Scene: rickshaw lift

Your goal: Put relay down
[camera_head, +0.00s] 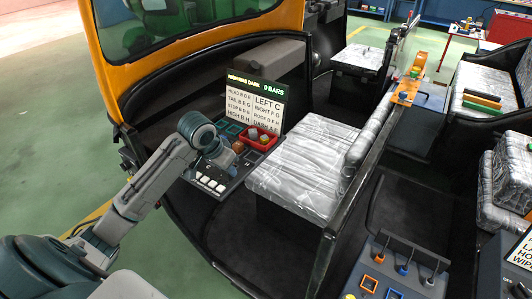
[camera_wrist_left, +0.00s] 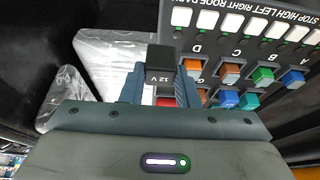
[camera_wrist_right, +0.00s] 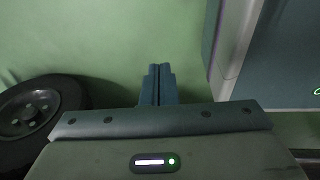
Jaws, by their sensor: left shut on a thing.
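My left gripper (camera_wrist_left: 161,92) is shut on a black relay (camera_wrist_left: 161,62) marked "12 V", with a red part showing at its lower end. The relay is beside the dark relay panel (camera_wrist_left: 246,118) that carries coloured sockets and blocks. I cannot tell whether the relay touches anything below. In the head view my left gripper (camera_head: 228,160) is over this panel (camera_head: 204,171), and the relay is hard to make out there. My right gripper (camera_wrist_right: 158,85) is shut and empty above green floor; it does not show in the head view.
A red tray (camera_head: 259,147) with several small parts sits at the panel's right, in front of an upright sign (camera_head: 255,103). A plastic-wrapped seat (camera_head: 298,165) stands right of it. In the right wrist view a wheel (camera_wrist_right: 38,112) is at the left.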

